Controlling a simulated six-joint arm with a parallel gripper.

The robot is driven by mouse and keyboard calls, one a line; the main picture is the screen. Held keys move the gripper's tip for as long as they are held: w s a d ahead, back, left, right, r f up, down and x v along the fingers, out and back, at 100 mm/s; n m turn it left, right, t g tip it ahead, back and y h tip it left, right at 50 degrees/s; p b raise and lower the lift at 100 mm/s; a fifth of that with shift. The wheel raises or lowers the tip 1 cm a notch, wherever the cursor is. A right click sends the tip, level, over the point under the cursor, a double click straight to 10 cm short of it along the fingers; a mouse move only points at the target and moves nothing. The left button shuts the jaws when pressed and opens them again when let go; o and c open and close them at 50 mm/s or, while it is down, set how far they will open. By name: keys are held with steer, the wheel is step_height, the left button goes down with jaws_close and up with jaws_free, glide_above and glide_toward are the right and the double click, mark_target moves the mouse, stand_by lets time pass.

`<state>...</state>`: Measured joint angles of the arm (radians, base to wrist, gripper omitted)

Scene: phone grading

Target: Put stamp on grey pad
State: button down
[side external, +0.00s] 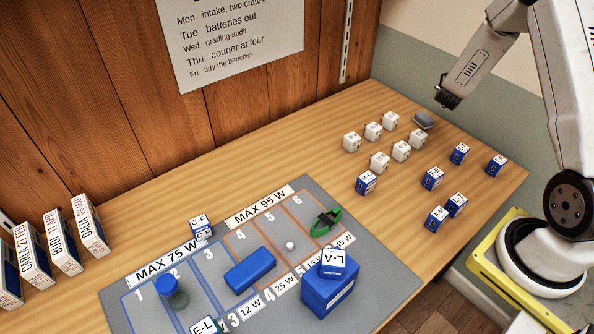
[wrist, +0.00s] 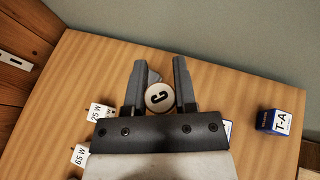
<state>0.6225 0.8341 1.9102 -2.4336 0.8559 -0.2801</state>
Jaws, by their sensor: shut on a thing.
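In the side external view my gripper (side external: 447,99) hangs over the far right part of the table; the stamp is too small and dark there to make out. A small grey pad (side external: 423,120) lies on the table just left of and below my gripper. In the wrist view a bit of grey (wrist: 153,76) shows beyond the stamp, beside the left finger, mostly hidden; it looks like the pad.
Several small white boxes (side external: 380,162) stand left of the pad, and several blue boxes (side external: 432,178) nearer the front. A grey mat (side external: 395,285) with numbered lanes holds blue items and a green clip (side external: 326,222). The table's right edge is close to the pad.

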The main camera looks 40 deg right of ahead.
steer(key=w+d+f, duration=0.1)
steer(key=w+f, duration=0.1)
steer(key=w+d+f, duration=0.4)
steer(key=w, duration=0.1)
steer(key=shift+d+f, duration=0.2)
steer(key=shift+f, duration=0.15)
steer(key=shift+w+d+f, duration=0.35)
steer(key=shift+w+f, duration=0.05)
steer(key=shift+f, duration=0.25)
steer(key=shift+w+d+f, duration=0.1)
steer(key=shift+f, duration=1.65)
steer(key=shift+f, duration=0.1)
steer(key=shift+c, duration=2)
jaws_free()
